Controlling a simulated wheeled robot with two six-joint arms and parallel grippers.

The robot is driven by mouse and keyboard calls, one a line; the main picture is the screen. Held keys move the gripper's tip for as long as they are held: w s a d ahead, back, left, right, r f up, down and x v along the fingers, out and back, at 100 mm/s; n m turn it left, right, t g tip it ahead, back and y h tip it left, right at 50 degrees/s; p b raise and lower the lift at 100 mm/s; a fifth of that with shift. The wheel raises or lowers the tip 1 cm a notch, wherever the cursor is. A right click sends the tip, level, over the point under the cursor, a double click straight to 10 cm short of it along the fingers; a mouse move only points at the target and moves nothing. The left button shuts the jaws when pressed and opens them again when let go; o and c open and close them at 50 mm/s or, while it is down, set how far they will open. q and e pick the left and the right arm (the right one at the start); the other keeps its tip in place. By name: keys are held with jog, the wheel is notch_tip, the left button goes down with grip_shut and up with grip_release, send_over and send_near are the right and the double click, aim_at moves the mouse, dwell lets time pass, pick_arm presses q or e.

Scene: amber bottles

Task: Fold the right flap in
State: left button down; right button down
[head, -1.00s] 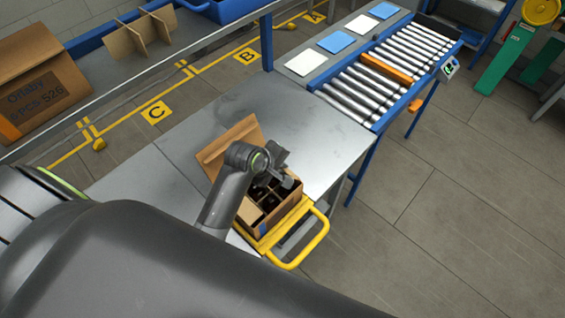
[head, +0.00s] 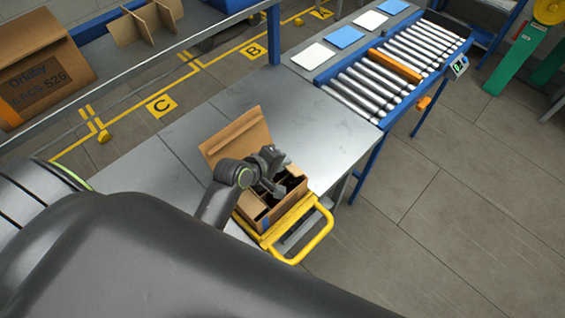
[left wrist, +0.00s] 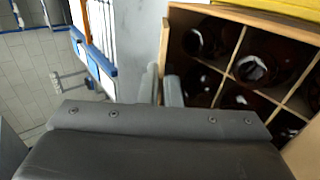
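The open cardboard box (head: 262,213) sits at the table's near edge, and amber bottles stand in its divider cells. In the left wrist view its wall (left wrist: 180,18) and several bottles (left wrist: 252,70) show at the right. A large flap (head: 236,136) stands up at the box's far left side. I cannot make out the right flap; my gripper hides part of that side. My left gripper (head: 276,184) is over the box's right part. My right gripper is out of view.
A yellow frame with a handle (head: 312,240) borders the near side of the box. The grey table (head: 310,130) is clear behind it. A roller conveyor (head: 385,75) with an orange bar stands at the far right. Blue and white pads (head: 343,37) lie beside it.

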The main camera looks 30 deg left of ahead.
pick_arm(q)
jog(key=c, duration=1.6)
grip_release()
jog(key=b+v, duration=0.1)
jog(key=v, duration=1.6)
jog(key=shift+s+a+r, duration=0.1)
jog(key=shift+s, duration=0.1)
